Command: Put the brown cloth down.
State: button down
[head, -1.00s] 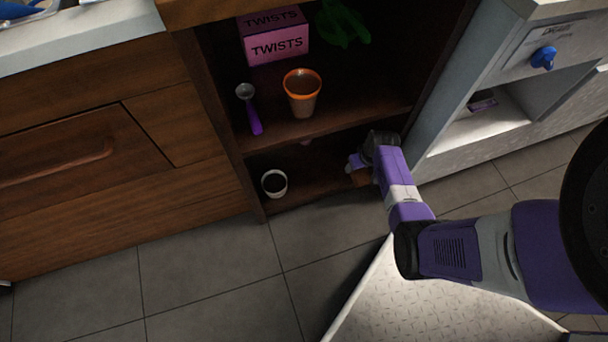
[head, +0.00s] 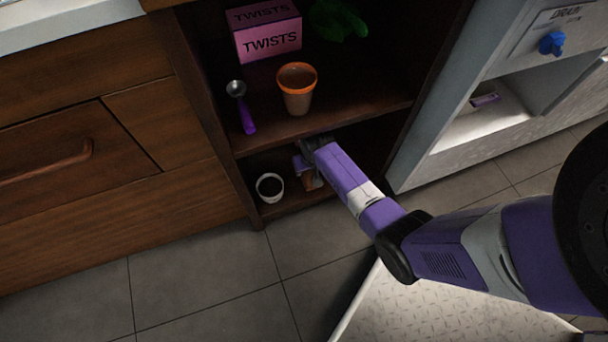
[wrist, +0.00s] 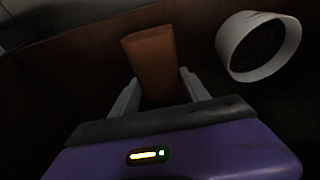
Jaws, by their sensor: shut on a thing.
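The brown cloth (wrist: 152,62) is in the wrist view, between the two fingers of my gripper (wrist: 158,88), which is shut on it. The cloth looks like a flat orange-brown strip sticking out past the fingertips. In the head view my gripper (head: 305,165) is inside the lower shelf (head: 285,205) of the dark wooden cabinet, and a small bit of the cloth (head: 309,181) shows beneath it. The wrist view is dark, and I cannot tell whether the cloth touches the shelf.
A white cup with dark contents (head: 270,188) stands on the lower shelf, left of my gripper; it also shows in the wrist view (wrist: 258,47). The shelf above holds an orange-rimmed cup (head: 297,90), a purple-handled scoop (head: 243,108), a pink TWISTS box (head: 268,35) and a green item (head: 340,20).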

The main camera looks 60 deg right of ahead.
aim_at(304, 174)
jog(key=shift+w+a, duration=0.25)
jog(key=shift+w, duration=0.05)
jog(key=shift+w+a+f+b, duration=0.15)
jog(key=shift+f+b, duration=0.6)
jog(key=shift+f, duration=0.15)
jog(key=shift+w+a+f+b, duration=0.1)
jog(key=shift+f+b, duration=0.65)
jog(key=shift+f, duration=0.1)
jog(key=shift+f, duration=0.15)
jog(key=c, duration=0.6)
grip_release()
jog(key=shift+o, duration=0.2)
